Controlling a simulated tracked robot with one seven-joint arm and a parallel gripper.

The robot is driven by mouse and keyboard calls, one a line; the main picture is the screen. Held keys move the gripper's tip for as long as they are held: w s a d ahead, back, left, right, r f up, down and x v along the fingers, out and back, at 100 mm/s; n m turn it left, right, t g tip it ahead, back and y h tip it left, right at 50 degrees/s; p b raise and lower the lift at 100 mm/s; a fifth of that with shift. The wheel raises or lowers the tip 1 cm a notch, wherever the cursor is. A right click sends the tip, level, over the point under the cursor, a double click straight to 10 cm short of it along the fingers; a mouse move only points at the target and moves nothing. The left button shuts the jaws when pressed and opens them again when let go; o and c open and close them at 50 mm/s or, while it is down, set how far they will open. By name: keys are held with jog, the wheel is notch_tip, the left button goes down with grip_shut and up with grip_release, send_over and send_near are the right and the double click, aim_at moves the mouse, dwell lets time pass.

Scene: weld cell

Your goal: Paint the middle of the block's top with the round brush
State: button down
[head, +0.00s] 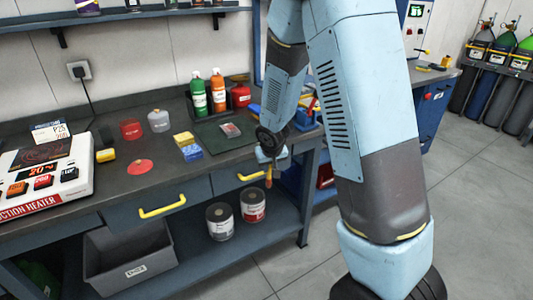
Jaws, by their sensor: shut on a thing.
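My gripper (268,163) is small in the head view, at the front right edge of the workbench. It is shut on a thin brush (268,178) with an orange-brown part, which hangs down in front of the bench edge. The brush tip is too small to make out. A small block with a grey and reddish top (230,129) lies on a dark green mat (210,140), behind and left of my gripper. A yellow and blue piece (190,150) sits left of the mat. I cannot tell for sure which is the task's block. The brush is apart from both.
Green (198,97) and orange (218,93) bottles stand behind the mat. A red disc (140,166), a red tin (131,129), a clear jar (159,120) and an induction heater (45,170) are farther left. Two cans (220,222) stand on the lower shelf. A yellow drawer handle (162,206) juts out.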

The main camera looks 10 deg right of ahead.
jog(key=w+d+f, duration=0.1)
jog(key=d+f, duration=0.2)
jog(key=f, duration=0.4)
jog(key=w+d+f+m, duration=0.1)
jog(key=w+d+f, duration=0.1)
jog(key=f, duration=0.4)
jog(key=shift+d+f+m+h, duration=0.3)
jog(key=shift+d+f+h, duration=0.1)
jog(key=shift+d, duration=0.25)
